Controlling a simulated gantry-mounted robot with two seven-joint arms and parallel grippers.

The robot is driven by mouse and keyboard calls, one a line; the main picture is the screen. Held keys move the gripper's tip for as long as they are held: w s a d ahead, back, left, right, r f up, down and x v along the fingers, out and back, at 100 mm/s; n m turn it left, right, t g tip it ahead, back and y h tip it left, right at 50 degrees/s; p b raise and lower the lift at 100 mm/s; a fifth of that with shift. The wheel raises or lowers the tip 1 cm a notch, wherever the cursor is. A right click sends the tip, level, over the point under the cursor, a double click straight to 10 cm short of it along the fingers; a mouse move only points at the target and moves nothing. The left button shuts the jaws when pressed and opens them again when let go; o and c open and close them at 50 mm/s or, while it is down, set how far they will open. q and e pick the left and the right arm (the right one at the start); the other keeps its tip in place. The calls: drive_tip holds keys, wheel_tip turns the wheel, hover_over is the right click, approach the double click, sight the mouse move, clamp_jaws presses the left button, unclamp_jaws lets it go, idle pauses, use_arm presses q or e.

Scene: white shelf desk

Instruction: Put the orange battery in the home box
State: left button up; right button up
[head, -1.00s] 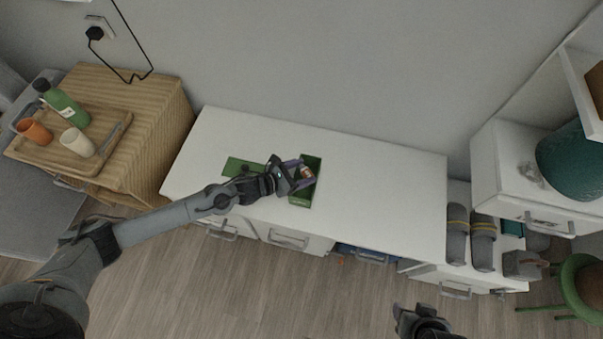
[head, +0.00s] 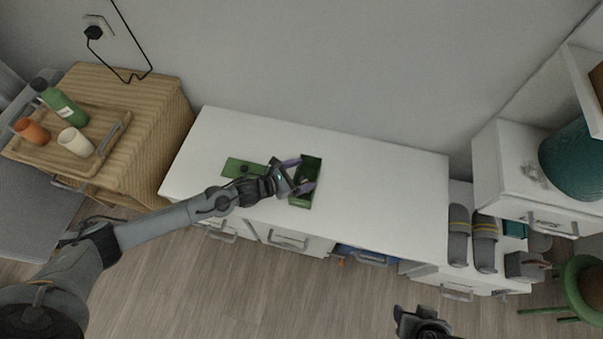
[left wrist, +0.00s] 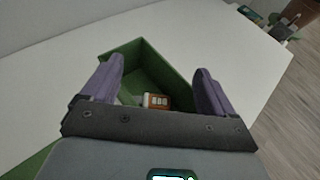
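The green home box (head: 312,165) stands open on the white desk, and it also shows in the left wrist view (left wrist: 132,58). The battery (left wrist: 157,101), orange and white, lies inside the box near the end closest to my left gripper; in the head view I cannot make it out clearly. My left gripper (head: 308,174) is over the box with its purple fingers spread wide apart and nothing between them; the fingers also show in the left wrist view (left wrist: 160,80). My right gripper (head: 408,318) is at the bottom edge, clear of the desk, and its fingers are unclear.
A green lid (head: 236,167) lies flat on the desk left of the box. The desk's right half (head: 390,195) is bare. A wooden side table with a tray (head: 88,160) of cups and a bottle stands at the left. Slippers (head: 458,235) sit at the right.

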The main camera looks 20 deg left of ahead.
use_arm(q)
drive_tip(key=shift+r, duration=0.1)
drive_tip(key=r+p+v, duration=0.1)
drive_tip(key=p+v, duration=0.4)
drive_tip(key=v, duration=0.7)
drive_tip(key=s+d+r+n+y, duration=0.35)
drive_tip(key=d+n, duration=0.45)
drive_tip(key=n, duration=1.2)
drive_tip(key=s+a+r+n+g+y, duration=0.1)
drive_tip(key=s+a+n+g+y, duration=0.1)
drive_tip(key=s+n, duration=0.5)
drive_tip(key=s+a+r+n+g+y, duration=0.2)
drive_tip(key=s+a+n+g, duration=0.2)
drive_tip(key=n, duration=1)
drive_tip(key=s+g, duration=0.1)
drive_tip(key=s, duration=0.2)
drive_tip(key=shift+a+r, duration=0.15)
drive_tip(key=shift+a, duration=0.1)
drive_tip(key=shift+r+p, duration=0.1)
drive_tip(key=shift+p, duration=0.2)
